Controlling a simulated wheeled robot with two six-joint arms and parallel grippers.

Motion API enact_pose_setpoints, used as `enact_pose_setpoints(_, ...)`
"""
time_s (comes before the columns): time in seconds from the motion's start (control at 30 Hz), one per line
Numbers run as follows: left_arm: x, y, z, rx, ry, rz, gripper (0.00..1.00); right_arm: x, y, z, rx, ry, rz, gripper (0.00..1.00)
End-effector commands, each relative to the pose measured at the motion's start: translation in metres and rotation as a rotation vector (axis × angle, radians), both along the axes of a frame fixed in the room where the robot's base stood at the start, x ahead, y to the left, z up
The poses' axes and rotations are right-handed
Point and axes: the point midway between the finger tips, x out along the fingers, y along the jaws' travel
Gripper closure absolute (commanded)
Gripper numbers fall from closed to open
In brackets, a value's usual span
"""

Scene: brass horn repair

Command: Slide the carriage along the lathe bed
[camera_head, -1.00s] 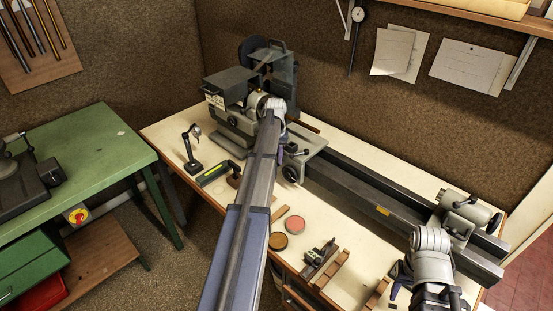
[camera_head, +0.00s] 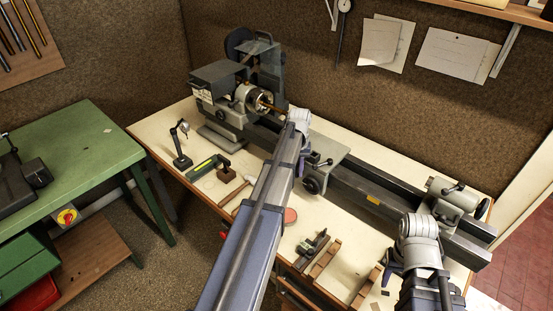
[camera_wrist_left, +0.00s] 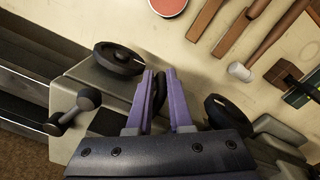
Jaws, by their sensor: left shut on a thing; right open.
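The lathe bed (camera_head: 375,185) runs from the headstock at the back left down to the front right. The grey carriage (camera_head: 338,168) straddles it left of the middle, with a dark handwheel (camera_head: 312,184) on its front. My left gripper (camera_head: 304,158) is at the carriage, partly hidden by its arm. In the left wrist view the purple fingers (camera_wrist_left: 160,100) are shut on a dark part of the carriage between two handwheels (camera_wrist_left: 118,58) (camera_wrist_left: 228,112); which part is hard to make out. My right gripper (camera_head: 391,262) is open in front of the bed's right end.
The headstock with its chuck (camera_head: 250,98) stands at the left end, the tailstock (camera_head: 455,196) at the right end. Bare bed lies between carriage and tailstock. A dial stand (camera_head: 182,155), a red tin (camera_head: 290,216) and wooden pieces (camera_head: 325,260) lie on the bench front.

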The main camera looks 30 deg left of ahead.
Motion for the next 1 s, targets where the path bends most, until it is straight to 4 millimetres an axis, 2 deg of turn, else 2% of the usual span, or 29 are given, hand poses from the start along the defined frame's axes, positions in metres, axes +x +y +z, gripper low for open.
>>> enact_pose_setpoints(0.03, -0.005, -0.026, 0.0, -0.008, -0.002, -0.01, 1.0, 0.0, 0.0, 0.0, 0.0, 0.0, 0.0, 0.5)
enact_pose_setpoints(0.2, -0.012, -0.084, 0.001, -0.008, -0.003, -0.01, 1.0, 0.0, 0.0, 0.0, 0.0, 0.0, 0.0, 0.5)
enact_pose_setpoints(0.5, -0.019, -0.166, 0.001, -0.007, -0.006, -0.009, 1.0, 0.0, 0.0, 0.001, 0.0, 0.0, 0.0, 0.5)
enact_pose_setpoints(0.73, -0.022, -0.202, 0.002, -0.008, -0.009, -0.007, 1.0, 0.0, 0.0, 0.001, 0.0, 0.0, 0.0, 0.5)
enact_pose_setpoints(1.0, -0.023, -0.215, 0.002, -0.007, -0.009, -0.004, 1.0, 0.0, 0.0, 0.001, 0.0, 0.0, 0.0, 0.5)
